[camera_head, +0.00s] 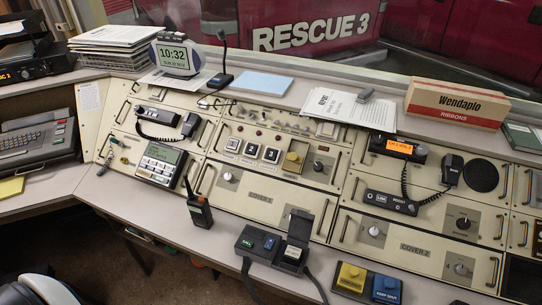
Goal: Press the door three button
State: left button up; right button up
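Neither of my grippers is in view.
A black radio (199,208) stands in front. A two-part black box (296,245) and a yellow-and-blue control box (367,283) lie along the front edge.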

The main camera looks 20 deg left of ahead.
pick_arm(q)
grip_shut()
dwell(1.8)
